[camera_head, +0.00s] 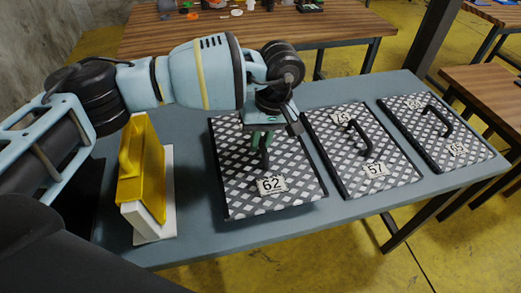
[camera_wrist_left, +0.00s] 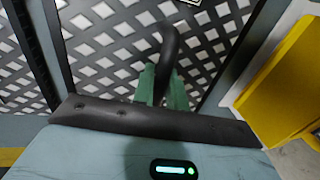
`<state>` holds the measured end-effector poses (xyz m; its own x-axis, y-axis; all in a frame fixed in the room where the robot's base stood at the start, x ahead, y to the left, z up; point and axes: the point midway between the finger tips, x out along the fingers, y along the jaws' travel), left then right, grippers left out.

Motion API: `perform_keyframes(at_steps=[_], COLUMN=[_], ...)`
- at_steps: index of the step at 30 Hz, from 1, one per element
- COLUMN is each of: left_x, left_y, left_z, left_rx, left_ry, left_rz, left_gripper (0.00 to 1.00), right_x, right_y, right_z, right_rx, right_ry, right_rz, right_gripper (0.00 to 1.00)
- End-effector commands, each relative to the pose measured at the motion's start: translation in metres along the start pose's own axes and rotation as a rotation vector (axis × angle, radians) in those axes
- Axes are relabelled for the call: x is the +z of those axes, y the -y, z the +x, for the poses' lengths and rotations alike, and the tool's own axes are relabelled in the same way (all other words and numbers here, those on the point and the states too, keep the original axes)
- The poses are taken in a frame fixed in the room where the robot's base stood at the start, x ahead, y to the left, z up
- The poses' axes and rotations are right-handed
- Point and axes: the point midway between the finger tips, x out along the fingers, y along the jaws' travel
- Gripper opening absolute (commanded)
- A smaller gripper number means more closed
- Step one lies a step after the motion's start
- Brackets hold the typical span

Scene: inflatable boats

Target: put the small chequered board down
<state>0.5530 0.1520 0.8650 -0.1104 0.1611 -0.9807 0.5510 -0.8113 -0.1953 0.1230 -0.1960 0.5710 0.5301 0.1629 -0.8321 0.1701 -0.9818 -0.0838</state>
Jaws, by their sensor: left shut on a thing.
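A chequered board (camera_head: 236,178) with dark edges and a label reading 62 is at the left of a row of three on the grey-blue table (camera_head: 185,250). My left gripper (camera_head: 262,143) is over its middle, shut on its black handle (camera_head: 264,160). In the left wrist view the green fingers (camera_wrist_left: 160,88) close around the handle (camera_wrist_left: 168,48), with the board (camera_wrist_left: 105,45) behind it. The board looks about level; I cannot tell whether it touches the table. My right gripper is not in view.
Two similar boards lie to the right, a middle one labelled 57 (camera_head: 350,182) and a right one labelled 15 (camera_head: 435,150). A yellow block (camera_head: 143,175) on a white base (camera_head: 155,228) stands at the left. A wooden table (camera_head: 340,30) is behind.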

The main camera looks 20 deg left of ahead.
Motion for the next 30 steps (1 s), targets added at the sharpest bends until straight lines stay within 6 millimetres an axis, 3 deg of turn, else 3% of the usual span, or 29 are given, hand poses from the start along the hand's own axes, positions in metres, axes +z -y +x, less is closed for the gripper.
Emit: perform_keyframes(at_steps=[5, 12, 24, 25, 30], left_x=[0.0, 0.0, 0.0, 0.0, 0.001], left_y=[-0.001, -0.006, -0.008, -0.007, -0.007], left_z=[0.005, 0.031, 0.036, 0.037, 0.036], left_rx=[0.001, 0.001, 0.002, 0.0, 0.0], left_ry=[-0.001, 0.0, -0.001, 0.0, 0.0], left_rz=[0.0, -0.003, -0.002, -0.002, -0.002], left_gripper=[0.0, 0.0, 0.0, 0.18, 0.36], right_x=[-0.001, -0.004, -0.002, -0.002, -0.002], right_y=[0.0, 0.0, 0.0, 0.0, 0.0], right_z=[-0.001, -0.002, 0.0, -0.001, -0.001], right_rx=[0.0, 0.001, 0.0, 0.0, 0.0], right_ry=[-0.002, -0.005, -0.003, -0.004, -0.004], right_rz=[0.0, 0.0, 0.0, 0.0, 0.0], right_gripper=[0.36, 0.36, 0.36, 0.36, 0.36])
